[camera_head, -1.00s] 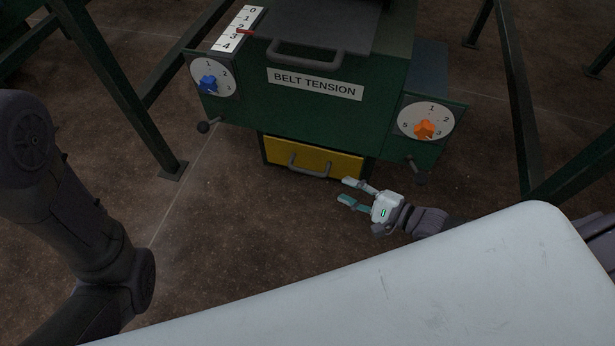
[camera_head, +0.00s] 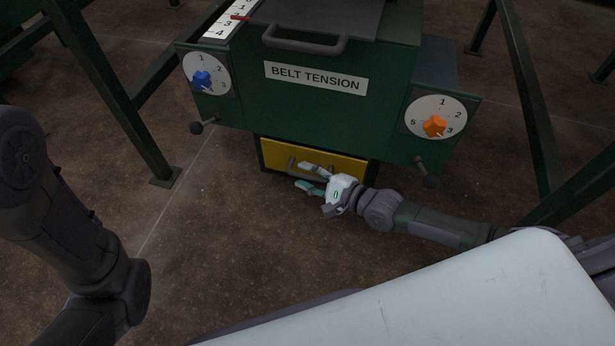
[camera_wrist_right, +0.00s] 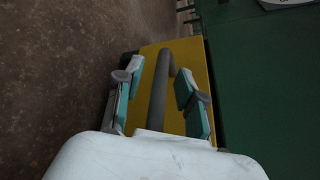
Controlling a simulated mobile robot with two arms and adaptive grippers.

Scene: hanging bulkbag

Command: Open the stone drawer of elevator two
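The yellow drawer (camera_head: 342,163) is shut at the bottom of the green machine, with a grey bar handle (camera_head: 292,166) on its front. My right gripper (camera_head: 308,179) is in front of the drawer at the handle and covers part of it. In the right wrist view the two teal-padded fingers (camera_wrist_right: 160,95) are apart, with the dark handle bar (camera_wrist_right: 160,90) running between them and the yellow drawer front (camera_wrist_right: 192,56) behind. A gap shows on both sides of the bar. My left arm is at the left of the head view; its gripper is out of view.
The green machine (camera_head: 320,115) carries a BELT TENSION label, a blue-knob dial (camera_head: 204,78), an orange-knob dial (camera_head: 434,124) and an upper handle (camera_head: 305,44). Small levers (camera_head: 428,180) stick out below the dials. Green legs (camera_head: 120,100) stand at both sides. The floor before the drawer is clear.

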